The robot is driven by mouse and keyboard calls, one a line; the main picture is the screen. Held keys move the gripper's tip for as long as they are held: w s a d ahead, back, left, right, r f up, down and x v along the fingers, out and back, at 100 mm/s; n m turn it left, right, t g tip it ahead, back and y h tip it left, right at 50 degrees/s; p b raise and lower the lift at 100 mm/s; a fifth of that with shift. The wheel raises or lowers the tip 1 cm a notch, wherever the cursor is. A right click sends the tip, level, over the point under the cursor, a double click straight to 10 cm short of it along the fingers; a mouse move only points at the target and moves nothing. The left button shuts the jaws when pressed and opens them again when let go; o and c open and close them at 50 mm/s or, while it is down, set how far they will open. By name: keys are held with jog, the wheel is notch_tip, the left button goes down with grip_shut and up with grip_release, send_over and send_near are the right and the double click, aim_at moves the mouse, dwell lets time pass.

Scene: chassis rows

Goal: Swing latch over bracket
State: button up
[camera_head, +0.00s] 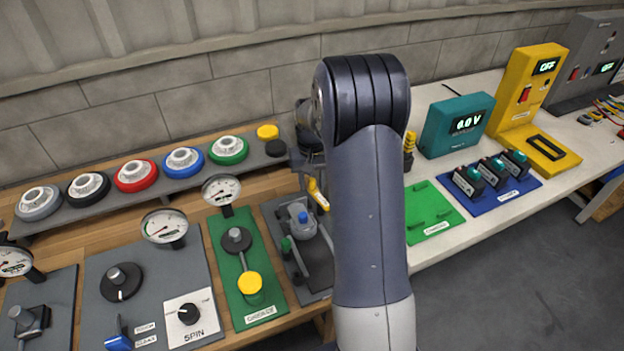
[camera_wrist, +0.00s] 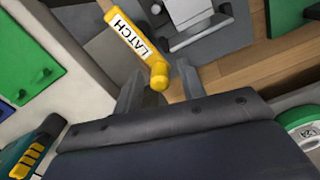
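The yellow latch (camera_wrist: 132,38), a bar labelled LATCH with a round knob at its near end, shows in the wrist view and runs up and left from that knob. In the head view the latch (camera_head: 318,194) shows beside my arm, at the edge of a dark grey panel. My gripper (camera_wrist: 158,78) is open, with one finger on each side of the knob. A gap shows on the right of the knob; contact on the left is unclear. A light grey metal piece (camera_wrist: 197,30) lies beside the latch; I cannot tell whether it is the bracket.
The grey panel (camera_head: 268,210) also carries a blue-topped part (camera_head: 303,216) and a green-knobbed lever (camera_head: 286,245). A green panel (camera_head: 258,312) stands left. Right of my arm are a green board (camera_head: 425,200) and a blue board (camera_head: 475,205).

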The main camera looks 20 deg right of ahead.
jog(key=shift+a, duration=0.1)
jog(key=shift+c, duration=0.5)
grip_shut()
jog(key=shift+s+n, duration=0.1)
jog(key=shift+n, duration=0.2)
jog(key=n, duration=0.1)
jog(key=a+n, duration=0.1)
jog(key=n, duration=0.1)
jog(key=shift+s+a+n, duration=0.15)
jog(key=shift+s+n, duration=0.1)
jog(key=shift+n, duration=0.05)
jog(key=n, duration=0.1)
jog(key=a+n, duration=0.1)
jog(key=n, duration=0.1)
jog(key=shift+s+n+b, duration=0.3)
jog(key=shift+s, duration=0.1)
jog(key=n, duration=0.1)
jog(key=s+n, duration=0.1)
jog(key=n, duration=0.2)
jog(key=shift+s+a, duration=0.2)
jog(key=shift+a, duration=0.15)
jog(key=shift+s+a+n+b, duration=0.15)
jog(key=shift+s+n, duration=0.2)
jog(key=shift+n, duration=0.7)
jog(key=shift+s+d+n+b, duration=0.15)
jog(key=shift+s+n, duration=0.15)
jog(key=shift+n, duration=0.75)
jog(key=shift+a, duration=0.1)
